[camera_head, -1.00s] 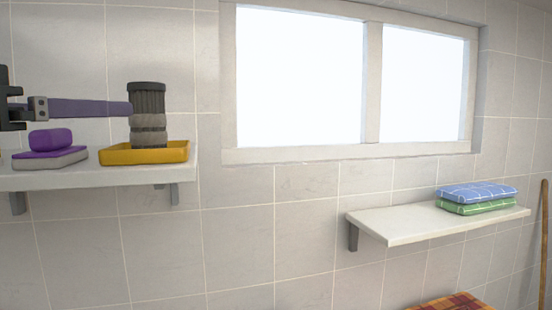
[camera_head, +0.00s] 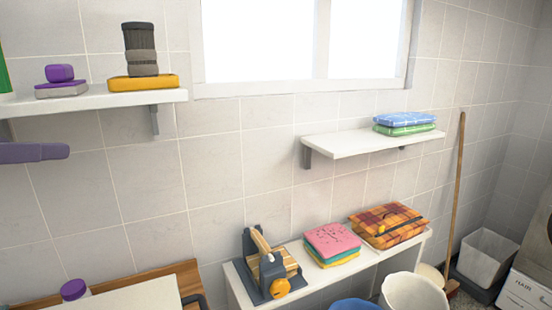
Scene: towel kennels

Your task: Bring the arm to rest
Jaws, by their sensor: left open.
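My left gripper (camera_head: 62,152) comes in at the left edge in the head view, below the upper left shelf (camera_head: 100,99). Its purple finger points right, and it is open with nothing seen in it. Most of the gripper and its arm are outside the picture. A dark ridged canister (camera_head: 141,50) stands upright on a yellow tray (camera_head: 144,82) on that shelf, apart from my gripper. My right gripper is not in view.
A purple and grey brush-like item (camera_head: 61,81) sits on the upper left shelf. The right wall shelf (camera_head: 350,145) holds folded blue and green towels (camera_head: 405,123). A lower bench (camera_head: 238,287) carries a wooden device (camera_head: 268,263) and folded cloths (camera_head: 332,244). A broom leans at right.

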